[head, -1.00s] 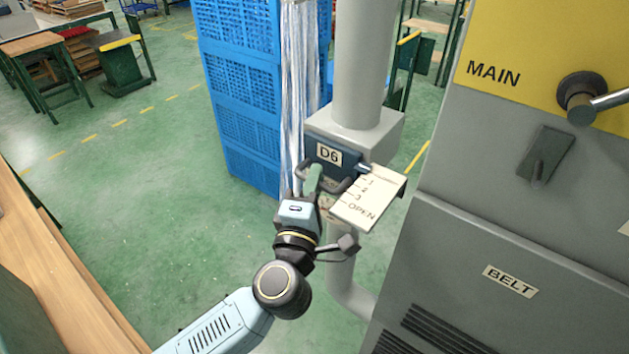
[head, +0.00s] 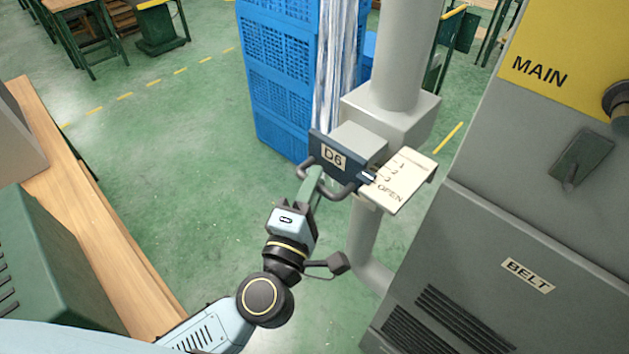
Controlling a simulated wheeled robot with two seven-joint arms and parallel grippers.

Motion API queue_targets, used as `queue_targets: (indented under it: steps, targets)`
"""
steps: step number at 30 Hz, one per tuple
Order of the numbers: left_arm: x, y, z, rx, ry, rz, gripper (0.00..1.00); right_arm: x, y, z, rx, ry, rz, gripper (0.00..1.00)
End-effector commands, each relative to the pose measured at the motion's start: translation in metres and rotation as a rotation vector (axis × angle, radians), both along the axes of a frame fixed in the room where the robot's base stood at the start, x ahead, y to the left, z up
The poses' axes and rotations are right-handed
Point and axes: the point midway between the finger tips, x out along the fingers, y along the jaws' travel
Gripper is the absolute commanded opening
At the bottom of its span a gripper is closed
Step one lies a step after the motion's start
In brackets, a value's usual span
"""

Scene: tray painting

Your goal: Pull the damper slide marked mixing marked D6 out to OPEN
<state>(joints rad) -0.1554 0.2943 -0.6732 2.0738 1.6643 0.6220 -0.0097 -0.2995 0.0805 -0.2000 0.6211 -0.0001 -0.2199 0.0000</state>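The D6 damper slide has a dark blue front plate (head: 322,149) with a D6 label and a dark U-shaped handle (head: 342,194). Its grey body (head: 358,143) shows between the plate and the pipe housing, so it stands partly out. A cream scale plate (head: 411,176) beside it reads 1, 2, 3 and OPEN. The slide's white pointer (head: 368,177) is near the 3 mark, on the side toward OPEN. My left gripper (head: 310,184) has its greenish fingers at the handle bar and appears shut on it; the exact contact is small. My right gripper is not in view.
A grey cabinet (head: 480,250) with MAIN and BELT labels and a lever stands close at the right. Blue crates (head: 275,75) stand behind the slide. A wooden-topped bench (head: 95,220) runs along the left. Green floor between bench and slide is clear.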

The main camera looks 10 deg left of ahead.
Motion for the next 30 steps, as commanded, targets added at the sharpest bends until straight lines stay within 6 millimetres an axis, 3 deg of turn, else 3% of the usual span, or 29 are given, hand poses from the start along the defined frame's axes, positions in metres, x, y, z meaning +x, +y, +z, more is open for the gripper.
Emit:
queue_targets:
  steps: [10,14,30]
  targets:
    - [0.000,0.000,0.000,-0.001,-0.001,-0.001,0.34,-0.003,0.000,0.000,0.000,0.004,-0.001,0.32]
    - [-0.009,0.001,-0.003,-0.001,0.001,-0.001,0.34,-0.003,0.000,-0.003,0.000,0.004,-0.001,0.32]
    - [-0.114,0.012,-0.023,0.001,0.002,-0.002,0.34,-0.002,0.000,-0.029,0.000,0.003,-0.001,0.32]
